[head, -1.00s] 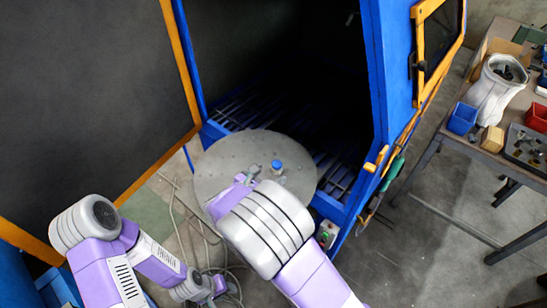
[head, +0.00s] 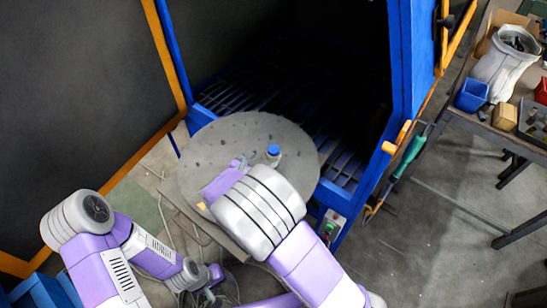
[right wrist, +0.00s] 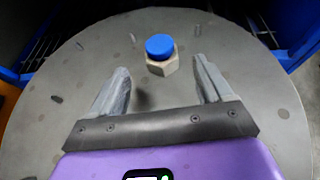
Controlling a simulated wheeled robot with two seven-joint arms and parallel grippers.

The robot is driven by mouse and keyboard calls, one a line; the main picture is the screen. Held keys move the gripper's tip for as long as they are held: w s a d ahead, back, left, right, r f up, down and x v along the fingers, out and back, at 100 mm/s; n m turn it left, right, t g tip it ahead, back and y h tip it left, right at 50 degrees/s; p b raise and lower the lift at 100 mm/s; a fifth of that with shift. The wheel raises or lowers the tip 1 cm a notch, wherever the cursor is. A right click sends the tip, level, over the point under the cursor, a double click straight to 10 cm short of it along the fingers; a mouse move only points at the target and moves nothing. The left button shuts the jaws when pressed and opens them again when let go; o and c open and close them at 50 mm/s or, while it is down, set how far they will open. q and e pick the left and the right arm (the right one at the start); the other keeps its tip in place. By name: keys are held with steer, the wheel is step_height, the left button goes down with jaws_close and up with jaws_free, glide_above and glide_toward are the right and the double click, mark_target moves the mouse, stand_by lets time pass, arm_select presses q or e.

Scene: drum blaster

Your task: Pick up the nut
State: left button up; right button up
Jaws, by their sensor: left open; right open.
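The nut (right wrist: 161,66) sits on the round grey table, a tan hexagonal piece with a blue round top (right wrist: 159,46). In the head view the nut (head: 273,153) shows just past my right gripper (head: 241,166). In the right wrist view my right gripper (right wrist: 159,75) is open, with one finger to each side of the nut's near side. The nut stands at or slightly beyond the fingertips, not clasped. My left gripper (head: 208,275) hangs low at the left, away from the round table; its fingers are small and hard to make out.
The round table (head: 215,145) stands before the open blue blasting cabinet (head: 403,80) with a slatted floor. Cables lie on the floor at left. A workbench at right holds a blue bin (head: 472,95), a white bag (head: 506,65) and a tan block (head: 504,117).

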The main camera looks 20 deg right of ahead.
mark_target(271, 155)
steer(key=b+x, duration=0.1)
steer(key=x, duration=0.5)
steer(key=shift+d+f+b, duration=0.1)
steer(key=shift+f+b, duration=0.05)
steer(key=shift+b, duration=0.25)
steer(key=c, duration=1.2)
